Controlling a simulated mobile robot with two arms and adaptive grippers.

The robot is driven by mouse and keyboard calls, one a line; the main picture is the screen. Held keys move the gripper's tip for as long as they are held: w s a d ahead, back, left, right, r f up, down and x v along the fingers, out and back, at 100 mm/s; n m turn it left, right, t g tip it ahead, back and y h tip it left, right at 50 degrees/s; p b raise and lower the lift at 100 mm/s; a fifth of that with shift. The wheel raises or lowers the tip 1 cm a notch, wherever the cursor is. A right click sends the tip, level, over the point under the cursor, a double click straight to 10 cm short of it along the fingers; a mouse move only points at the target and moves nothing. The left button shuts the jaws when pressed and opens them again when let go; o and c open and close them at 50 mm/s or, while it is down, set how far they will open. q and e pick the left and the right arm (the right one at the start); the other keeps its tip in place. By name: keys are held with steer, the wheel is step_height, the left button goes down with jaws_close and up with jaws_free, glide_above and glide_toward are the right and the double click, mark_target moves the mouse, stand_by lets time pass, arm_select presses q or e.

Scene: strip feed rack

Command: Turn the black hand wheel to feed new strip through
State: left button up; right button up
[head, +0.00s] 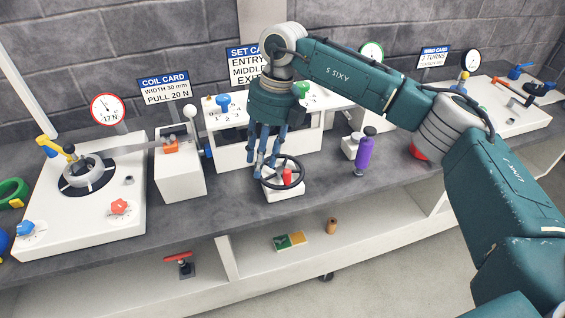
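The black hand wheel (299,168) lies flat on a small white block (285,194) near the bench's front edge, in the middle of the head view. A red part (287,176) stands up inside its ring. My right gripper (265,169) points down from above, its blue-grey fingertips at the wheel's left side. The fingers look close together and overlap the rim; I cannot tell whether they touch or grip it. A grey strip (130,149) runs from the coil (87,172) at left to an orange clamp (171,146) on a white block. My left gripper is not in view.
Behind the wheel stands a white housing (226,128) with blue and green knobs. The set card (243,66) is partly hidden by my arm. A left gauge (108,108) reads 17 N. Small items lie on the lower shelf (350,240).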

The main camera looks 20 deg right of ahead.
mark_target(287, 169)
steer(key=d+r, duration=0.1)
steer(key=d, duration=0.1)
steer(key=w+d+h, duration=0.1)
steer(key=d, duration=0.1)
steer(key=d+r+m+h, duration=0.1)
steer(key=d, duration=0.1)
steer(key=shift+w+d+r, duration=0.1)
steer(key=shift+w+r, duration=0.15)
steer(key=shift+r, duration=0.1)
steer(key=shift+d+h, duration=0.3)
steer(key=shift+d, duration=0.05)
steer(key=shift+s+f, duration=0.1)
steer(key=shift+f, duration=0.3)
step_height(287, 169, down, 8)
steer(key=shift+a+f+p, duration=0.1)
steer(key=shift+f+p, duration=0.1)
steer(key=shift+p, duration=1)
steer(key=shift+f, duration=0.6)
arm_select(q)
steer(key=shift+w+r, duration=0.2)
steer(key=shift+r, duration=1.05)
arm_select(e)
steer(key=shift+r, duration=0.1)
jaws_close()
